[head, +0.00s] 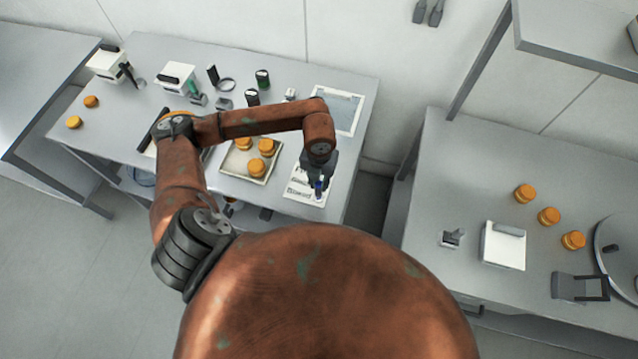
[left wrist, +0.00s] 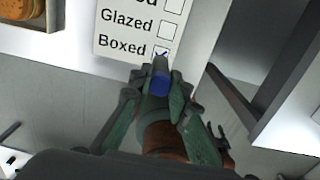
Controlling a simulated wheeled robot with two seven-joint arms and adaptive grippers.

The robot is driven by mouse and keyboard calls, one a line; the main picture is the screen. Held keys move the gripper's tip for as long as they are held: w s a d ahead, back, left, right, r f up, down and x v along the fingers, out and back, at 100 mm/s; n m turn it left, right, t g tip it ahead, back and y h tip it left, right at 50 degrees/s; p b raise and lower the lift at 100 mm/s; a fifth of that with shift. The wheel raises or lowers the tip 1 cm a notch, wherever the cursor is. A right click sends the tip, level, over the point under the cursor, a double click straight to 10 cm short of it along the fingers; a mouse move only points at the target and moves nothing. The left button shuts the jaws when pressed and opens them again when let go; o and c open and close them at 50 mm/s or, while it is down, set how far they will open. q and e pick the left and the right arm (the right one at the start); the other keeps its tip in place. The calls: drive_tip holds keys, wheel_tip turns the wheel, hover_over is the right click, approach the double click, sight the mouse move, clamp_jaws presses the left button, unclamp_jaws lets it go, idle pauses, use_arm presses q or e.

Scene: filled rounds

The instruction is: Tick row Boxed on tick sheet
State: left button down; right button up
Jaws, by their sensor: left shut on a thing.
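The tick sheet (head: 298,190) lies on the bench near its front right corner, partly hidden by my left gripper (head: 318,178). In the left wrist view the sheet (left wrist: 140,35) shows a Glazed row with an empty box and a Boxed row below it. The Boxed box (left wrist: 161,51) has a dark blue tick mark in it, partly covered by the pen. My left gripper (left wrist: 156,92) is shut on a blue pen (left wrist: 160,84), whose tip is at or just over that box; contact cannot be told. My right gripper is not in view.
A tray (head: 233,172) with several filled rounds is left of the sheet. A pale framed panel (head: 340,108) lies behind it. Small tools and bottles line the bench back. A gap separates this bench from the right one (head: 465,180), which holds more rounds.

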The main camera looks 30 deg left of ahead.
use_arm(q)
drive_tip(key=shift+r+p, duration=0.95)
drive_tip(key=shift+r, duration=1.15)
